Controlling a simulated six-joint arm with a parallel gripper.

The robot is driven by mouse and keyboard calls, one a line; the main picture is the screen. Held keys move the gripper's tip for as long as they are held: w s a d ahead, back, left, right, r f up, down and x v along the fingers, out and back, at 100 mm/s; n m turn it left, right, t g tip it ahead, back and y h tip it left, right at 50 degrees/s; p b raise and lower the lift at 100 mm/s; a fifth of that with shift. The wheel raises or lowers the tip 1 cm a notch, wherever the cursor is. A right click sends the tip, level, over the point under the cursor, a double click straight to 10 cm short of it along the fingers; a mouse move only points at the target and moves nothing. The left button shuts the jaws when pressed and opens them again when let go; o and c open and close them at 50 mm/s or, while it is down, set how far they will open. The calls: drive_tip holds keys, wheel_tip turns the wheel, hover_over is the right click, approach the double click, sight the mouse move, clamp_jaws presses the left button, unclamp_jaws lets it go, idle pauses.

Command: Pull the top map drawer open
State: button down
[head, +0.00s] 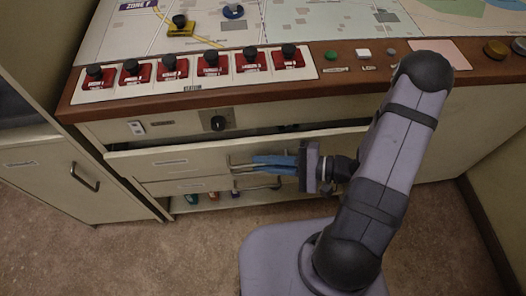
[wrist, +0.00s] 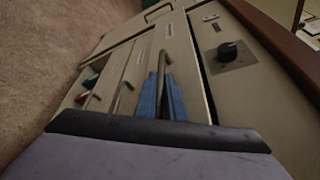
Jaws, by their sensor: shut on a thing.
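The top map drawer (head: 205,157) is a cream front below the console's brown edge. It stands slightly out, with a dark gap along its top. Its metal bar handle (head: 233,163) shows at the tips of my gripper (head: 257,163); it also shows in the wrist view (wrist: 165,62). My gripper's two blue fingers are shut on the handle, one on either side of it. The fingers hide part of the handle.
A second drawer with its own handle (wrist: 120,97) is just below. Under it is a low opening with small coloured items (head: 191,198). A cabinet (head: 65,180) stands at the left. A black knob (head: 218,123) is above the drawer. The carpet in front is clear on the left.

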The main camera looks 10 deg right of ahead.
drive_tip(key=shift+s, duration=0.45)
drive_tip(key=c, duration=2.1)
unclamp_jaws()
drive_tip(key=shift+d, duration=0.1)
drive_tip(key=shift+v, duration=3.6)
